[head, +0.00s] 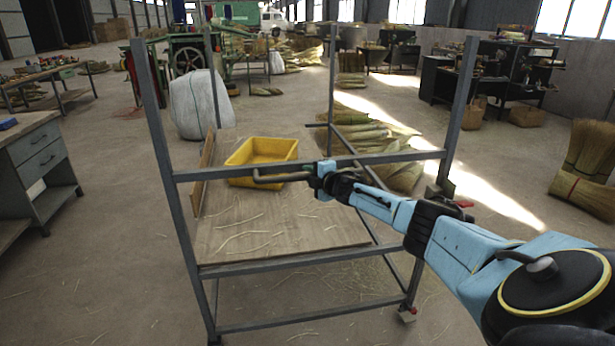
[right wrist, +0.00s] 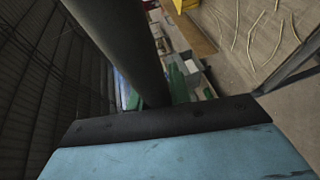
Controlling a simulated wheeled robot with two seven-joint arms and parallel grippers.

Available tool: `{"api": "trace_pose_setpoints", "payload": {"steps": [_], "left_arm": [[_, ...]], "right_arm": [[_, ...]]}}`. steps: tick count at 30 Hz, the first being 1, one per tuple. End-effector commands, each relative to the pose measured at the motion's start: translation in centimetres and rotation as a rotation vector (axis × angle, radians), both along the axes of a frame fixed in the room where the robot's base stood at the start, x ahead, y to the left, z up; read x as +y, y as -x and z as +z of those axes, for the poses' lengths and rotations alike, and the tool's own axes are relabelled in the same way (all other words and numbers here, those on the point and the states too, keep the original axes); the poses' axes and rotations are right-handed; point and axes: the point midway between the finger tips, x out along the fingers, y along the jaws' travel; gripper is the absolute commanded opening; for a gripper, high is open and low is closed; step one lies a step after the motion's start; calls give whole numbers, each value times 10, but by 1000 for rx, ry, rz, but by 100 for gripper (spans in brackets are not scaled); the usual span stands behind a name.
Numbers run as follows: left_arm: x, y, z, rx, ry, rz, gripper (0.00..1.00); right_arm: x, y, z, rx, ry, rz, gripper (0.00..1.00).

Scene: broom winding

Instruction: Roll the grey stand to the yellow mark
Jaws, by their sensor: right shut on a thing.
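The grey stand (head: 420,155) is a tall metal frame with four upright posts and a wooden shelf, right in front of me. My right gripper (head: 320,178) is shut on the stand's grey bar handle (head: 280,178) at the near side, just below the upper front rail. In the right wrist view, the handle (right wrist: 115,40) runs as a thick dark bar down to the black-edged, light blue gripper (right wrist: 165,125); the fingertips are hidden. My left gripper is in neither view. I see no yellow mark on the visible floor.
A yellow tray (head: 240,158) and loose straws lie on the stand's shelf. A grey drawer cabinet (head: 38,160) stands at left, a white sack (head: 190,105) behind the stand. Straw bundles (head: 385,150) lie behind right, brooms (head: 590,165) far right. Floor on both sides is mostly open.

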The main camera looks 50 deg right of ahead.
Motion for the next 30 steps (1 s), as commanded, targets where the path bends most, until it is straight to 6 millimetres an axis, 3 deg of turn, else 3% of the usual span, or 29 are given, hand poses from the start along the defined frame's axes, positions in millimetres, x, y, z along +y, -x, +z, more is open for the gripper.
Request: {"api": "trace_pose_setpoints", "payload": {"steps": [2, 3, 7, 20, 30], "left_arm": [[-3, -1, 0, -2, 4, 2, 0], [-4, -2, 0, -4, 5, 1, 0], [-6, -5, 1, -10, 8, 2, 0], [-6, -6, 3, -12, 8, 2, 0], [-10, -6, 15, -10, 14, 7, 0]], "right_arm": [[-6, 1, 5, -6, 3, -10, 0], [-6, 1, 5, -6, 3, -10, 25], [-4, 1, 4, -4, 2, -8, 41], [0, 5, 1, 0, -1, -2, 41], [6, 34, 6, 3, 1, -2, 41]]}}
